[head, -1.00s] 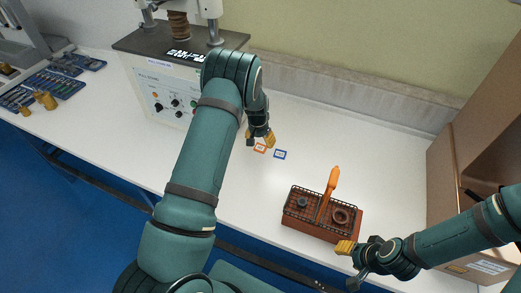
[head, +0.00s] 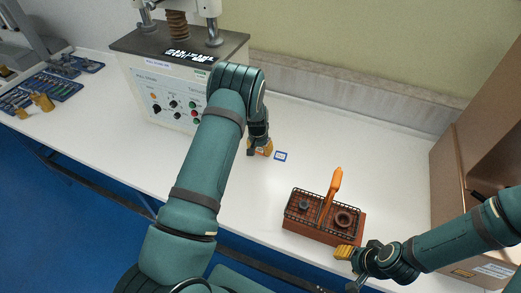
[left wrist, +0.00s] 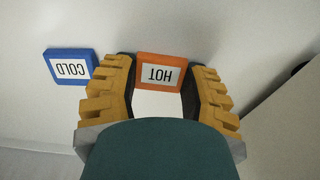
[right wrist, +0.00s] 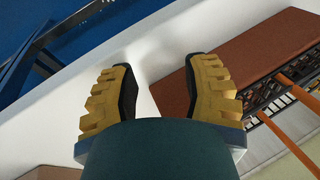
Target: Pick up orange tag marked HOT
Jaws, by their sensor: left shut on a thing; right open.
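The orange tag marked HOT (left wrist: 160,73) lies between the two yellow fingers of my left gripper (left wrist: 163,80) in the left wrist view. The fingers touch its sides and are shut on it, at the table surface. In the head view my left gripper (head: 260,149) mostly hides the tag. A blue tag marked COLD (left wrist: 70,67) lies beside it, apart from the fingers; it also shows in the head view (head: 281,156). My right gripper (right wrist: 158,85) is open and empty, near the front edge of the table in the head view (head: 343,253).
A brown caddy (head: 322,232) with an orange handle stands beside my right gripper. A hardness tester (head: 165,90) stands behind my left arm. A cardboard box (head: 450,180) is at the right. The white table (head: 375,150) is clear between caddy and back wall.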

